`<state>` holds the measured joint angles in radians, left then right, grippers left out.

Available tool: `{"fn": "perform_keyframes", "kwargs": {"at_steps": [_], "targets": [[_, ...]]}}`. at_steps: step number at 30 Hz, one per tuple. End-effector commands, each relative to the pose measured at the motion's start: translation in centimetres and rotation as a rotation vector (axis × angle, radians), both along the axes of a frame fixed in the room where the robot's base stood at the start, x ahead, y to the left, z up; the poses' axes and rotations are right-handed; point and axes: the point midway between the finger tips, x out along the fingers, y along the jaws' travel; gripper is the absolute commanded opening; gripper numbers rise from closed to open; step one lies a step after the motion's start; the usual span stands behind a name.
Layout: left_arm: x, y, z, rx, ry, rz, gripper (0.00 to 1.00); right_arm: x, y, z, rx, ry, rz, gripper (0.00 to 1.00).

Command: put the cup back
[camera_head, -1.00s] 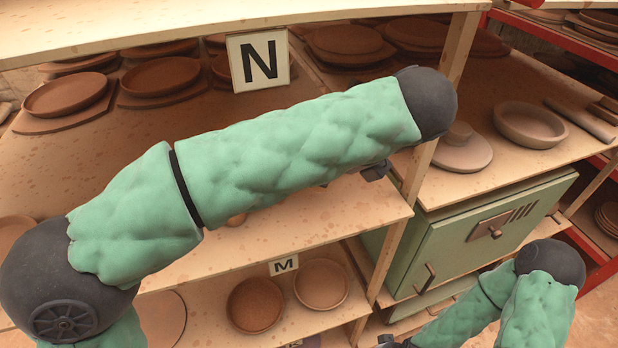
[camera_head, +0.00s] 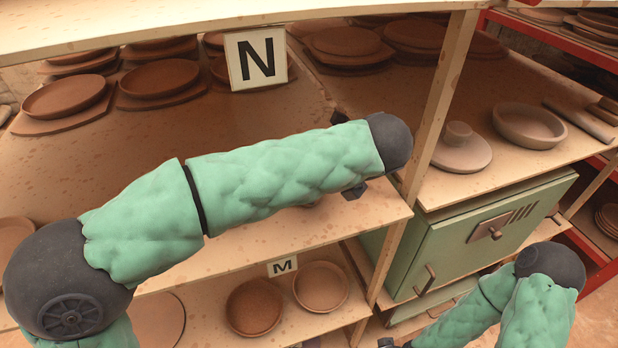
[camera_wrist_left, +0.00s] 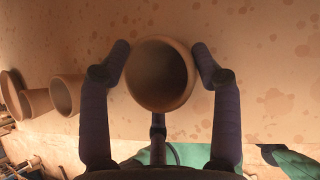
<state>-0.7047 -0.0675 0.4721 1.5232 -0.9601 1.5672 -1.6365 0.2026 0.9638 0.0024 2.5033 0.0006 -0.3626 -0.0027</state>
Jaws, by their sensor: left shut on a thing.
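The brown clay cup (camera_wrist_left: 160,78) shows in the left wrist view with its round open mouth facing the camera. My left gripper (camera_wrist_left: 160,50) is shut on it, one dark finger on each side. A speckled, light board surface lies behind the cup; I cannot tell whether the cup touches it. In the head view the left arm hides the cup and most of the gripper, in front of the shelf under the N sign (camera_head: 256,60). My right arm is at the lower right, and only a small dark part shows near its end, at the bottom edge.
More clay vessels (camera_wrist_left: 66,95) stand left of the cup in the wrist view. Two bowls (camera_head: 254,307) sit by the M sign (camera_head: 283,266). A wooden post (camera_head: 440,105) and green cabinet (camera_head: 450,240) stand right.

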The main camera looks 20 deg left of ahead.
Motion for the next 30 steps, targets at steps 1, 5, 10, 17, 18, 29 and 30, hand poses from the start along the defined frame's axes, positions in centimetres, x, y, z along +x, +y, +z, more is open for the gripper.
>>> {"fn": "perform_keyframes", "kwargs": {"at_steps": [1,5,10,17,18,29,30], "targets": [[0.0,0.0,-0.1,0.0,0.0,0.0,0.23,0.0,0.0,0.0,0.0,0.0,0.0,0.47],[0.0,0.0,0.0,0.0,0.0,0.0,0.88,0.0,0.0,0.0,0.0,0.0,0.0,0.47],[0.0,0.0,0.0,0.0,0.0,0.0,0.88,0.0,0.0,0.0,0.0,0.0,0.0,0.47],[-0.1,-0.2,0.3,-0.001,0.0,-0.001,0.88,0.0,0.0,0.0,0.0,0.0,0.0,0.47],[-0.2,-0.4,0.6,0.0,0.0,0.0,0.88,0.0,0.0,0.1,0.0,0.0,0.0,0.47],[-2.7,-3.9,5.6,-0.001,-0.002,-0.003,0.88,0.0,0.0,0.5,0.0,0.0,0.0,0.47],[-3.0,-4.3,6.2,-0.001,-0.002,-0.003,0.88,0.0,0.0,0.6,0.0,0.0,0.0,0.47]]}}
